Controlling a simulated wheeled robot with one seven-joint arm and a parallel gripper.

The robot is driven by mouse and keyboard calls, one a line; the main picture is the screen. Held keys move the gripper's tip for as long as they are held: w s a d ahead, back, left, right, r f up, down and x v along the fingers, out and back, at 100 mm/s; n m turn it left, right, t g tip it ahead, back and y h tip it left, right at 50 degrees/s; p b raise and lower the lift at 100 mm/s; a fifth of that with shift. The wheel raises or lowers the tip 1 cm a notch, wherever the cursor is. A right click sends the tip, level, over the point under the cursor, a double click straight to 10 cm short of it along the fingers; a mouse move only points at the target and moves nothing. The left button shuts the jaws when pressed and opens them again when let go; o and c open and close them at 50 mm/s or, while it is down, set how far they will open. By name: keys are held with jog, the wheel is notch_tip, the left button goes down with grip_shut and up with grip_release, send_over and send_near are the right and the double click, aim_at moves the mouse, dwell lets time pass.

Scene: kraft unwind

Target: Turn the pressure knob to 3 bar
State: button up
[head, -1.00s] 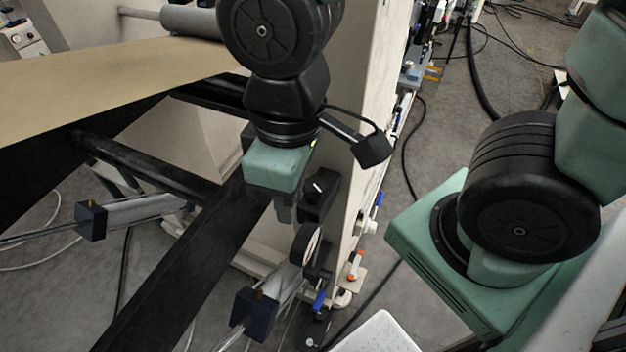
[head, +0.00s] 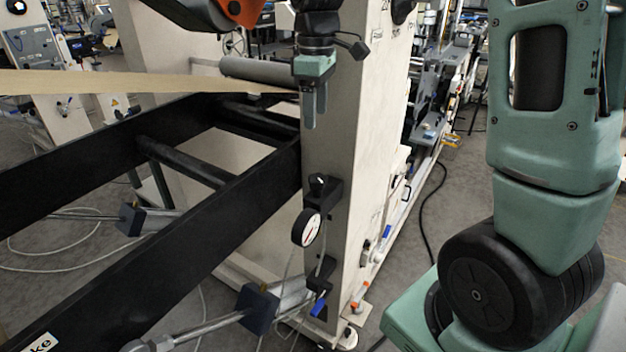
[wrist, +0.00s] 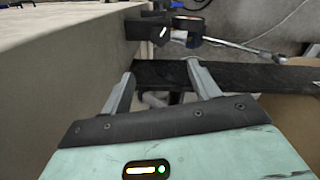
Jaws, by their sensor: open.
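The pressure knob (head: 318,182) is a small black knob with a white mark, on a black regulator fixed to the machine's pale upright. A round gauge (head: 307,228) with a white face sits just below it; its reading is too small to tell. My gripper (head: 315,118) is open and empty, pointing down in the head view, above the knob and apart from it. In the wrist view my gripper's two grey fingers (wrist: 160,74) are spread. The dark regulator (wrist: 148,29) shows beyond them near the top.
The machine's pale upright (head: 350,140) stands beside the gripper. A long black beam (head: 215,225) runs to the lower left of the regulator. A brown paper web (head: 130,82) stretches at left. A blue-handled valve (head: 319,305) and hoses hang below the gauge.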

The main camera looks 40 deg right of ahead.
aim_at(315, 177)
notch_tip(315, 177, down, 16)
jog(key=shift+r+p, duration=0.2)
jog(key=shift+p, duration=0.4)
jog(key=c, duration=1)
